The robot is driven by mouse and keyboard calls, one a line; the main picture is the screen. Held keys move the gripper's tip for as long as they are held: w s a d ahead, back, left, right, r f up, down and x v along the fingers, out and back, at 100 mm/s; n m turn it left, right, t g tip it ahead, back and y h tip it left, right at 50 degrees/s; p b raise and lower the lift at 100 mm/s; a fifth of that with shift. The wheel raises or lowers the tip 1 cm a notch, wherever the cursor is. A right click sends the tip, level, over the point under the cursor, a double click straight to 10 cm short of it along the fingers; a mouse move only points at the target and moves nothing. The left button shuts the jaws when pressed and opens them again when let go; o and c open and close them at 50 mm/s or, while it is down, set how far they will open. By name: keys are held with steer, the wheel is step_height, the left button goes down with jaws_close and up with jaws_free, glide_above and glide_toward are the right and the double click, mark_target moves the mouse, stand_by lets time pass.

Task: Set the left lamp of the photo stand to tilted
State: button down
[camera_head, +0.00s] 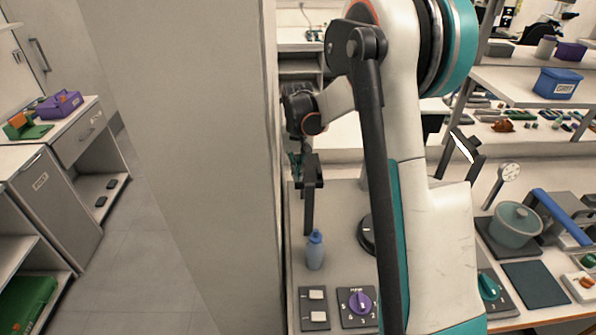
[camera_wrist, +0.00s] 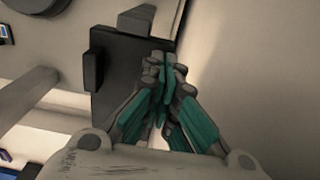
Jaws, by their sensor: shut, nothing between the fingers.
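The photo stand is mostly hidden behind my arm in the head view. What looks like its left lamp is a black head (camera_head: 313,172) on a dark upright post, near the wall edge. A second lamp (camera_head: 464,146), with a bright white face, leans at a slant right of my arm. My gripper (camera_head: 296,163) shows small and partly covered beside the left lamp's head. In the wrist view my gripper (camera_wrist: 161,65) is shut and empty, its teal fingers together in front of a dark flat panel (camera_wrist: 117,95), likely this lamp. I cannot tell whether they touch.
A tall grey wall (camera_head: 190,150) stands close on the left of the lamp. A blue bottle (camera_head: 315,250), a switch plate (camera_head: 314,308) and a purple dial (camera_head: 359,302) are on the bench in front. A pot (camera_head: 514,226) stands to the right.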

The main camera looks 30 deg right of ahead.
steer(key=shift+a+f, duration=0.2)
steer(key=shift+w+a+f+b, duration=0.15)
steer(key=shift+a+f+b, duration=0.1)
steer(key=shift+f+b, duration=0.15)
steer(key=shift+w+a+f+b, duration=0.2)
steer(key=shift+f+b, duration=0.1)
steer(key=shift+f, duration=0.25)
stand_by(0.5)
step_height(320, 180, up, 12)
stand_by(0.5)
stand_by(0.4)
